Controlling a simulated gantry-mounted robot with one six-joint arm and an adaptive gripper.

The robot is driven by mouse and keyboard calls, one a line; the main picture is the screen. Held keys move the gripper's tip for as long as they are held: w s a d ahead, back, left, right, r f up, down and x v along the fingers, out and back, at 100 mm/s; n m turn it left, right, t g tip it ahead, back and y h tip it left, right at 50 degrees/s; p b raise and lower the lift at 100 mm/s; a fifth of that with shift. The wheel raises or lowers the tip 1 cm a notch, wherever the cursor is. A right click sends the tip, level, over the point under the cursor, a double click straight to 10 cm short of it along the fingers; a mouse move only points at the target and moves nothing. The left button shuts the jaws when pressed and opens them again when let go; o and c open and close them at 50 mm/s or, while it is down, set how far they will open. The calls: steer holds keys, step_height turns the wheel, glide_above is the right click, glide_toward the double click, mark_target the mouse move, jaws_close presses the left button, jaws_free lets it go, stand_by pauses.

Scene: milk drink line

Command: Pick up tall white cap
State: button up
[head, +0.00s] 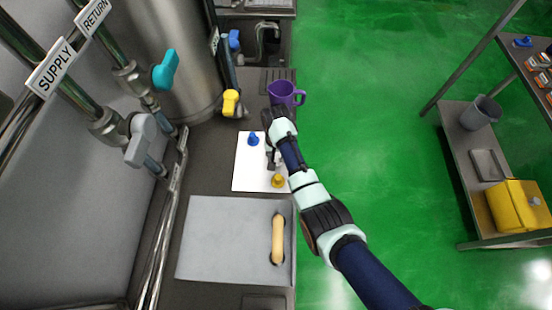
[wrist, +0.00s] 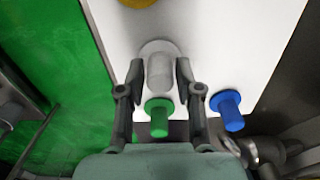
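The tall white cap (wrist: 160,70) stands on the white mat (wrist: 225,40) in the wrist view, with a rounded stem on a wider round base. My gripper (wrist: 160,72) is open, with one finger on each side of the stem. Narrow gaps seem to show between the fingers and the stem; I cannot tell whether either touches. In the head view my gripper (head: 273,163) is over the right part of the mat, and my arm largely hides the white cap.
A green cap (wrist: 159,116) is close by, between my fingers' bases in the wrist view. A blue cap (head: 253,140) and a yellow cap (head: 278,181) stand on the mat. A purple mug (head: 285,92) is beyond it; a board with a wooden handle (head: 278,240) is nearer.

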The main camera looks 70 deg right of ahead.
jaws_close()
step_height(320, 180, up, 20)
steer(key=p, duration=0.8)
